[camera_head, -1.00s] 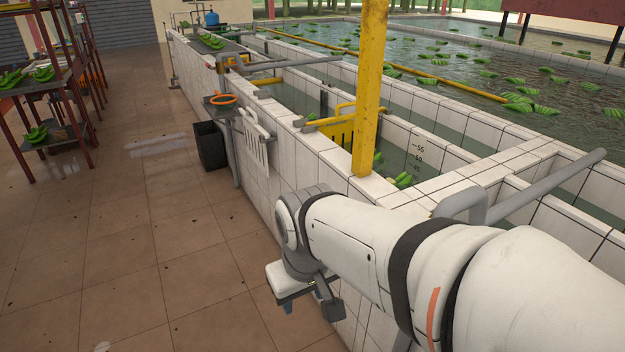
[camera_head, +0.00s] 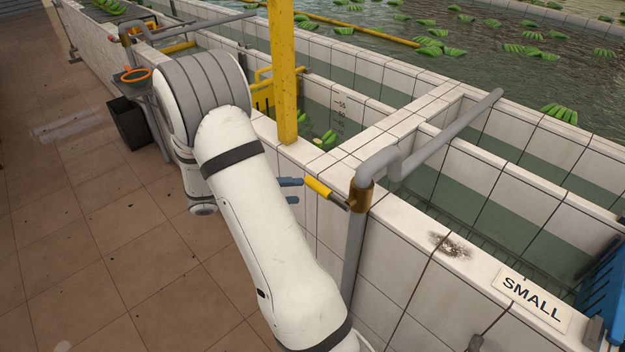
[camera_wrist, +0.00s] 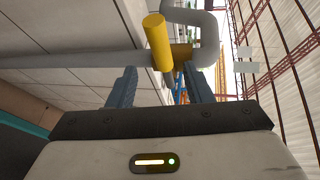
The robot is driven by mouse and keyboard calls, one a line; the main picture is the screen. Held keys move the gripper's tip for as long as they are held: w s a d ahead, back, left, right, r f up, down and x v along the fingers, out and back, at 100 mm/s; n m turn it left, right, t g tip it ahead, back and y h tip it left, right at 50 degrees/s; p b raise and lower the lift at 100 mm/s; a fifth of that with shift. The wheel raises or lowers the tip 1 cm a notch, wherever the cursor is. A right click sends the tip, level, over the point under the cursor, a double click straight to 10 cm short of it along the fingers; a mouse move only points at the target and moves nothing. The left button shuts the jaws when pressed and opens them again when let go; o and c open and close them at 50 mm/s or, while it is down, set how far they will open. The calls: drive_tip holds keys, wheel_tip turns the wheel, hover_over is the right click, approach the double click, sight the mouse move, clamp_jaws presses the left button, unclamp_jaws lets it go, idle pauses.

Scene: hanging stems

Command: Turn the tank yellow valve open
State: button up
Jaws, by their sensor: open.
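The yellow valve handle (camera_head: 318,187) sticks out to the left from a brass valve body (camera_head: 361,196) on a grey pipe at the tank's wall. My gripper (camera_head: 300,191) is just left of the handle's free end, its two blue fingers apart and empty. In the wrist view the yellow handle (camera_wrist: 158,42) lies just beyond the fingertips of my gripper (camera_wrist: 162,70), between their lines. I cannot tell whether a finger touches it. The brass body (camera_wrist: 182,54) shows behind it. My own arm hides part of the wall.
The grey pipe (camera_head: 440,140) bends over the white tiled tank wall (camera_head: 400,225). A yellow post (camera_head: 283,75) stands behind the handle. A "SMALL" sign (camera_head: 531,295) and a blue crate (camera_head: 605,290) are at the right. A black bin (camera_head: 129,123) stands on the open floor at the left.

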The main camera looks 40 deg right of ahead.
sight(312, 188)
drive_tip(key=shift+w+d+f+n+h, duration=0.2)
drive_tip(key=shift+w+d+n+h, duration=0.2)
drive_tip(key=shift+n, duration=0.3)
drive_tip(key=p+x, duration=0.1)
drive_tip(key=x, duration=0.6)
drive_tip(key=shift+d+f, duration=0.1)
drive_tip(key=shift+d, duration=0.1)
drive_tip(key=shift+c, duration=0.6)
clamp_jaws()
drive_tip(key=shift+a, duration=0.5)
drive_tip(key=shift+s+d, duration=0.15)
drive_tip(key=shift+d, duration=0.2)
